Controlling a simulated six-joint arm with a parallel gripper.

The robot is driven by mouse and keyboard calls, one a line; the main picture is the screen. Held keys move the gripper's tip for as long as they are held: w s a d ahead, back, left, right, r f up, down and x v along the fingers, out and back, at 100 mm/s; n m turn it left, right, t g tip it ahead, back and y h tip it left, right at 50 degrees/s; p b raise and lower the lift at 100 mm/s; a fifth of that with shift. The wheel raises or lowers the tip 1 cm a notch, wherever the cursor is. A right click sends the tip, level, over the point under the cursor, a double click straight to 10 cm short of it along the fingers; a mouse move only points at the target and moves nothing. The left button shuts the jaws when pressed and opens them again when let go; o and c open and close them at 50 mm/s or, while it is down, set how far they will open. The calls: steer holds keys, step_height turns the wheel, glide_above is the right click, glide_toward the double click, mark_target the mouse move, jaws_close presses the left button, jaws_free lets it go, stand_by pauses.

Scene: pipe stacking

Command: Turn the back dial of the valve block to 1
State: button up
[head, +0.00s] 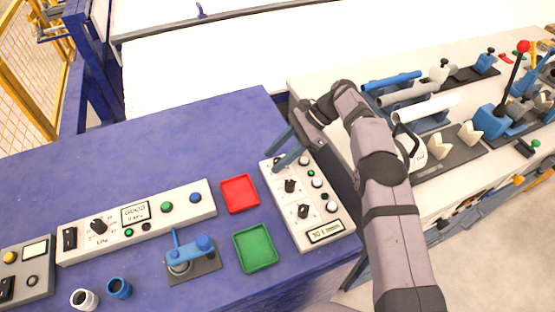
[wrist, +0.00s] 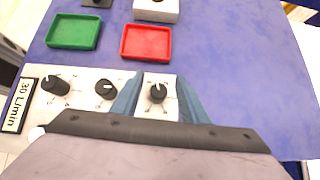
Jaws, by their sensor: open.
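The valve block (head: 323,222) is a white panel with black dials in a row and a "30 L/min" display at its near end. Its back dial (wrist: 157,94) is a black knob at the right end of the row in the wrist view. My gripper (wrist: 157,85) is open, with one blue finger on each side of this dial, and no clear contact shows. In the head view my gripper (head: 284,150) is over the block's far end and largely hides the back dial. The middle dial (head: 290,186) and front dial (head: 303,211) are in plain view. The back dial's numbers are too small to read.
A red tray (head: 240,208) and a green tray (head: 273,262) lie left of the block on the blue table (head: 150,150). A long white control panel (head: 75,252) and a blue lever device (head: 192,262) are farther left. Pipes on racks (head: 425,108) stand to the right.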

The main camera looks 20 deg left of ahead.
step_height(320, 180, up, 8)
steer(key=shift+r, duration=0.15)
stand_by(0.5)
steer(key=s+a+r+n+p, duration=0.2)
steer(key=s+a+r+p, duration=0.25)
steer(key=r, duration=0.25)
steer(key=n+t+h+p, duration=0.3)
steer(key=n+t+h, duration=0.3)
steer(key=h, duration=0.1)
glide_above(278, 159)
step_height(278, 159, down, 9)
steer(key=shift+s+d+r, duration=0.1)
steer(key=shift+n, duration=0.5)
